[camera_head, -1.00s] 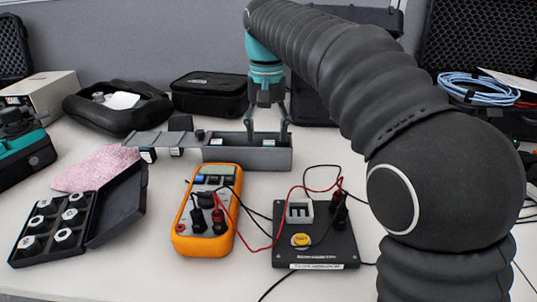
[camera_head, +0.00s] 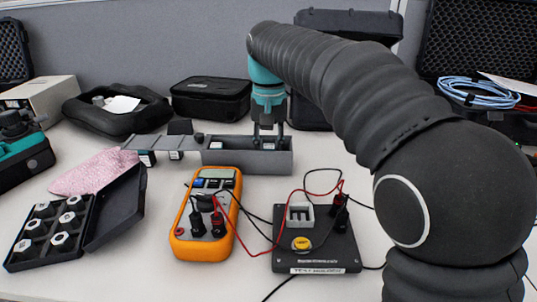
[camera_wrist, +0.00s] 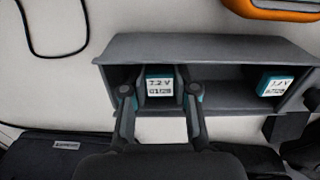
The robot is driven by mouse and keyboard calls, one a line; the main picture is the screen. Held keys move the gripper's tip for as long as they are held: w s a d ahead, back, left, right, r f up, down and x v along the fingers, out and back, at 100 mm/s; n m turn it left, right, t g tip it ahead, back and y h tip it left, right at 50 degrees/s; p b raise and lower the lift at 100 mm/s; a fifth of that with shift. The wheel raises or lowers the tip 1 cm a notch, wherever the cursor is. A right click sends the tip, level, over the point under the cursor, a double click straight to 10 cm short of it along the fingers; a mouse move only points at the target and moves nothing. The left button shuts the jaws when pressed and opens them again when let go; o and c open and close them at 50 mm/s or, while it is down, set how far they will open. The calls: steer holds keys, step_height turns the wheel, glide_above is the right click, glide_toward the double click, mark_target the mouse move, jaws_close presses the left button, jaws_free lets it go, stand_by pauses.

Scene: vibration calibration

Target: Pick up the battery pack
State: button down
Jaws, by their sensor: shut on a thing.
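A battery pack (camera_wrist: 159,88) with a white "7.2 V" label and teal edges sits in a compartment of the grey tray (camera_wrist: 200,48), seen in the wrist view. My gripper (camera_wrist: 160,93) has a finger on each side of this pack and is shut on it. In the head view my gripper (camera_head: 268,145) reaches down into the right part of the tray (camera_head: 250,165).
An orange multimeter (camera_head: 205,250) and a black test holder (camera_head: 318,262) with red and black leads stand in front of the tray. A black case (camera_head: 210,98) is behind it. An open black box of hex weights (camera_head: 118,210) and pink bubble wrap (camera_head: 95,175) lie left.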

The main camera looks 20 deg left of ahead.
mark_target(269, 147)
steer(key=shift+r, duration=0.1)
steer(key=shift+r, duration=0.6)
step_height(269, 147, up, 3)
steer(key=shift+f+p, duration=0.15)
steer(key=shift+p, duration=0.4)
steer(key=w+d+r, duration=0.1)
steer(key=d+r, duration=0.2)
steer(key=d, duration=0.2)
steer(key=w+d+r+p, duration=0.1)
steer(key=w+d+r, duration=0.1)
steer(key=d+r, duration=0.2)
steer(key=shift+d, duration=1.2)
steer(key=shift+d, duration=0.1)
